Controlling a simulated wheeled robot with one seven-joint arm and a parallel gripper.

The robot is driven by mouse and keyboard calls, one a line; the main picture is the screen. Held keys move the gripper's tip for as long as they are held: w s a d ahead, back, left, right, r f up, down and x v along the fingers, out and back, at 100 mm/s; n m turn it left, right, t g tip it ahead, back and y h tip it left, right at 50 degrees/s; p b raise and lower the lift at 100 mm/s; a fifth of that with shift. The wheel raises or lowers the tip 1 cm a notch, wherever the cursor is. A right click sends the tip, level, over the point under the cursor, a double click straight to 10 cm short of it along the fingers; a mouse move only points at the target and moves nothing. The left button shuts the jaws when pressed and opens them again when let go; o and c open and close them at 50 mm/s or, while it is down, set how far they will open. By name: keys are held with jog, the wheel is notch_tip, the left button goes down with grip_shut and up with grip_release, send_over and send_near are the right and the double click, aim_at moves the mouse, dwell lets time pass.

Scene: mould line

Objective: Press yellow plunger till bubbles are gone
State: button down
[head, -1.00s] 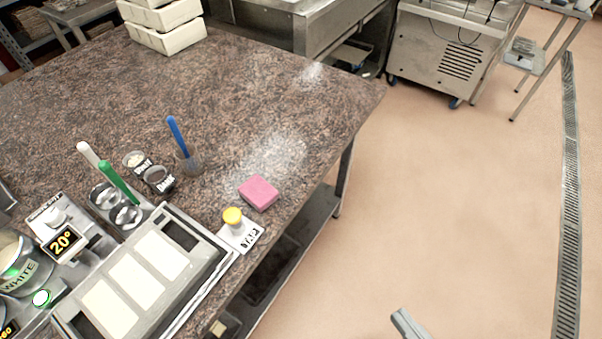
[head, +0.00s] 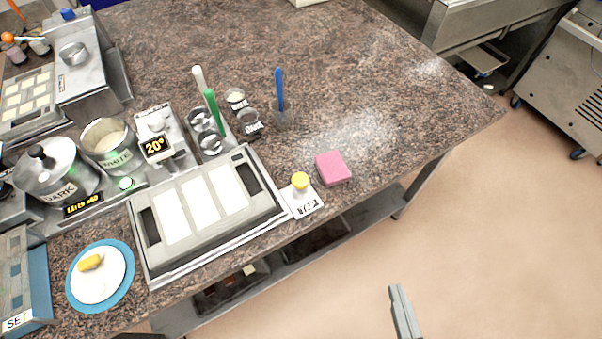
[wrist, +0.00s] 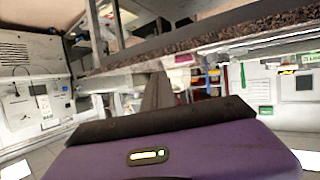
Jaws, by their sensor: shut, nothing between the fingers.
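The yellow plunger (head: 300,181) is a round knob standing on a small white plate labelled TAP (head: 304,203), at the front edge of the counter. Directly left of it is a grey mould tray (head: 163,251) with three pale filled cavities (head: 201,203). Bubbles are too small to make out. My gripper (wrist: 157,80) is shut and empty in the wrist view, below the counter's level. A grey part of my arm shows low right in the head view, over the floor, well apart from the plunger.
A pink block (head: 333,168) lies right of the plunger. Cups with a blue-handled tool (head: 280,90) and a green-handled one (head: 214,110) stand behind. DARK (head: 48,172) and WHITE (head: 108,146) pots and a blue-rimmed plate (head: 128,262) are left.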

jog(key=w+a+n+g+y+p, duration=0.1)
jog(key=w+a+n+y, duration=0.15)
jog(key=w+a, duration=0.5)
notch_tip(320, 180, up, 14)
jog(key=n+g+y+p, duration=0.3)
jog(key=n+g, duration=0.3)
jog(key=n, duration=0.8)
send_over(304, 182)
jog(key=shift+f, duration=0.15)
jog(key=shift+f, duration=0.15)
notch_tip(304, 182, down, 7)
jog(key=b, duration=0.6)
jog(key=shift+f+b, duration=0.1)
jog(key=shift+b, duration=0.25)
jog(key=shift+f+b, duration=0.4)
jog(key=shift+f, duration=0.3)
jog(key=shift+f, duration=0.15)
jog(key=shift+f, duration=0.25)
